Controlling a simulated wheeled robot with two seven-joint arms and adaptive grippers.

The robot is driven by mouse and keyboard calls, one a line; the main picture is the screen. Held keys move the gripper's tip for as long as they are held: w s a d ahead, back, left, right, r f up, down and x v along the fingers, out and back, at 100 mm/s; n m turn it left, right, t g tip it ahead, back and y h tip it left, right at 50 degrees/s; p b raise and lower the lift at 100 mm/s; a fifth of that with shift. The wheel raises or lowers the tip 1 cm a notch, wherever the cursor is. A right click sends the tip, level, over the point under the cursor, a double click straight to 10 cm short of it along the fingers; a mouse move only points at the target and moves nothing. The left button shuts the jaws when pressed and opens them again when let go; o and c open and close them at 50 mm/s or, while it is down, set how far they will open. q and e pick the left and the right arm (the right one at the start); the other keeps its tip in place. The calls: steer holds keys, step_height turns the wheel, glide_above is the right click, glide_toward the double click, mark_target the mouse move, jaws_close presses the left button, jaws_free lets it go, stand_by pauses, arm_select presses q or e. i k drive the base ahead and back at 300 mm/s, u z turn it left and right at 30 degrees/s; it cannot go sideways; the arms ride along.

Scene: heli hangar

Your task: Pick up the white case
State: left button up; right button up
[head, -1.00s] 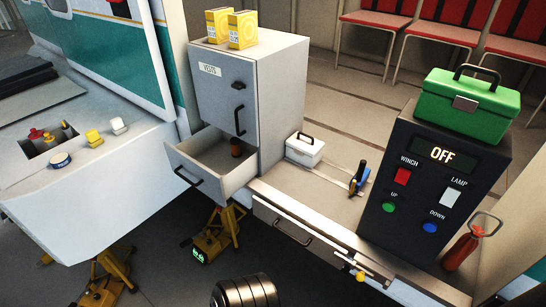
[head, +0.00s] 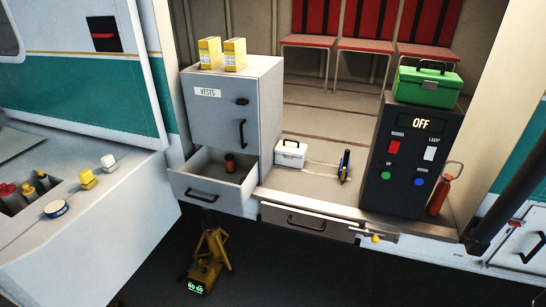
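The white case (head: 289,155) is a small box with a dark handle on top. It stands upright on the cabin floor, just right of the grey cabinet and its open drawer. Its front and top are in clear view. Neither of my grippers shows in the head view, so nothing of mine is seen touching the case.
The grey vests cabinet (head: 262,105) has its lower drawer (head: 205,190) pulled out, with a small dark red can (head: 230,163) inside. A blue-and-black tool (head: 345,166) lies right of the case. The dark control box (head: 403,160) carries a green toolbox (head: 430,86). A shut drawer (head: 310,222) lies below the floor edge.

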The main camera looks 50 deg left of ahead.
mark_target(289, 152)
steer(key=u, duration=1.85)
